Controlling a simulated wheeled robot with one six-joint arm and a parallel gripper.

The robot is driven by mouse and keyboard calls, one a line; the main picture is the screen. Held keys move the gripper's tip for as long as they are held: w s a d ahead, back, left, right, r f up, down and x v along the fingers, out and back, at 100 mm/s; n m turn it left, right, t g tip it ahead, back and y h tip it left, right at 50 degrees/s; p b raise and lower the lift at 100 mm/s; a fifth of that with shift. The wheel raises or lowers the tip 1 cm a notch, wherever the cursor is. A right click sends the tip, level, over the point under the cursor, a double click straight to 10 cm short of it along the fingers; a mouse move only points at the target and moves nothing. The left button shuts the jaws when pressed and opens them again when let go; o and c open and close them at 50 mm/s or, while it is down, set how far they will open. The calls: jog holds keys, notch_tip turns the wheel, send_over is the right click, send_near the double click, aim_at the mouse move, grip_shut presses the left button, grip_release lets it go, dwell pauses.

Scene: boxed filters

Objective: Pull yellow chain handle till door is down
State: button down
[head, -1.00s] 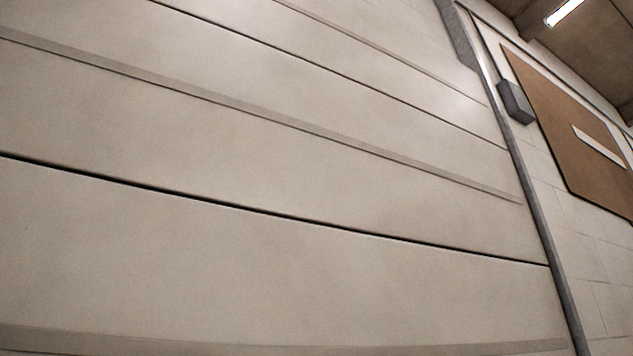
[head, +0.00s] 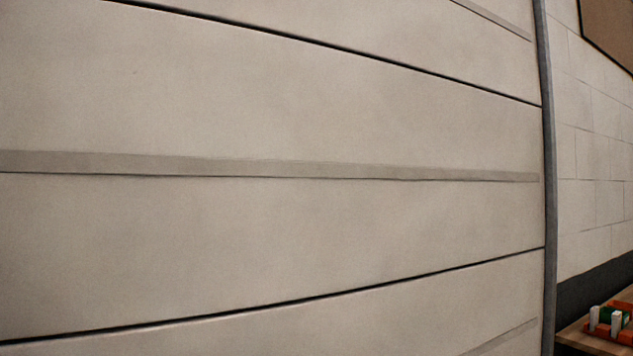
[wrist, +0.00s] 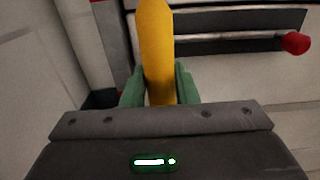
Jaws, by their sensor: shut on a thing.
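The yellow handle (wrist: 154,38) stands upright in the wrist view, between the two green fingers of my gripper (wrist: 160,82). My gripper is shut on it. The handle's upper end runs to the top edge of the picture, and the dark gripper body hides what lies below. No chain can be made out. The pale sectional door (head: 270,230) fills most of the head view, with dark seams between its panels and a grey rail along its right side. Its bottom edge is out of view.
Right of the door are a block wall (head: 590,150) and a brown board (head: 612,28). A wooden surface (head: 575,340) at lower right bears an orange tray with small white and green items. The wrist view shows a red knob (wrist: 296,43) beside dark horizontal bars.

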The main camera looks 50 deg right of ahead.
notch_tip(320, 180, up, 16)
jog(key=p, duration=1.3)
jog(key=shift+f, duration=0.2)
notch_tip(320, 180, up, 8)
notch_tip(320, 180, down, 14)
jog(key=b, duration=0.7)
jog(key=shift+r+b, duration=0.2)
jog(key=shift+b, duration=0.1)
notch_tip(320, 180, up, 14)
jog(key=p, duration=0.8)
jog(key=shift+f, duration=0.15)
grip_release()
jog(key=shift+s, duration=0.1)
